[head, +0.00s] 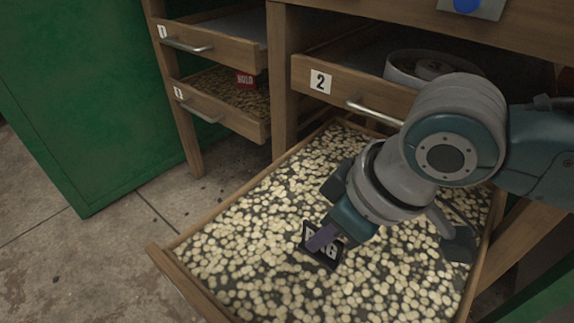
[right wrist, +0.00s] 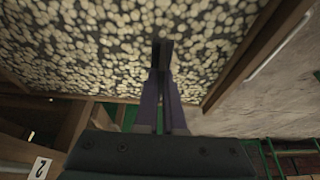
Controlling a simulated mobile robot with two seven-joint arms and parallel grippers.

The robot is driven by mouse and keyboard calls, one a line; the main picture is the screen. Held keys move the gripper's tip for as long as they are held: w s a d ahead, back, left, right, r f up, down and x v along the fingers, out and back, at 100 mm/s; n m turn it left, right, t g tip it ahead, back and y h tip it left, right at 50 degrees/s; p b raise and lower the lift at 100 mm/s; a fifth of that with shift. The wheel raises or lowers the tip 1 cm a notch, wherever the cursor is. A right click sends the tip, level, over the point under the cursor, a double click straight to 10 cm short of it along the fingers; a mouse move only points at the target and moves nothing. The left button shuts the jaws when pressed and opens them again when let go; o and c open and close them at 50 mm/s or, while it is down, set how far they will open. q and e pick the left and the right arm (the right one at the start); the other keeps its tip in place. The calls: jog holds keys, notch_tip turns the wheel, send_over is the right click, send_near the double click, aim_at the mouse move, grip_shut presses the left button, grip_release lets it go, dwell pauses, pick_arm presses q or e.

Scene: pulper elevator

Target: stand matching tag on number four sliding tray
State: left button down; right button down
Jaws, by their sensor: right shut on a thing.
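A black tag (head: 320,246) with pale letters, partly covered by a finger, is held tilted at the beans in the large pulled-out tray (head: 207,291). My right gripper (head: 326,238) is shut on this tag, low over the tray's middle. In the right wrist view the fingers (right wrist: 163,85) are closed together on the dark tag (right wrist: 163,50), seen edge-on against the beans. I cannot tell whether the tag touches the beans. The tray's own number is not visible. My left gripper is not in view.
A drawer labelled 2 (head: 322,82) holds a pale round object (head: 418,66) above the tray. At left, a drawer labelled 1 (head: 212,40) sits above another drawer (head: 222,112) with beans and a red tag (head: 245,79). A green cabinet (head: 75,95) stands at far left.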

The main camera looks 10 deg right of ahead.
aim_at(323, 252)
notch_tip(323, 252, down, 5)
jog(key=b, duration=0.3)
jog(key=shift+r, duration=0.25)
jog(key=c, duration=1.5)
grip_release()
jog(key=o, duration=0.5)
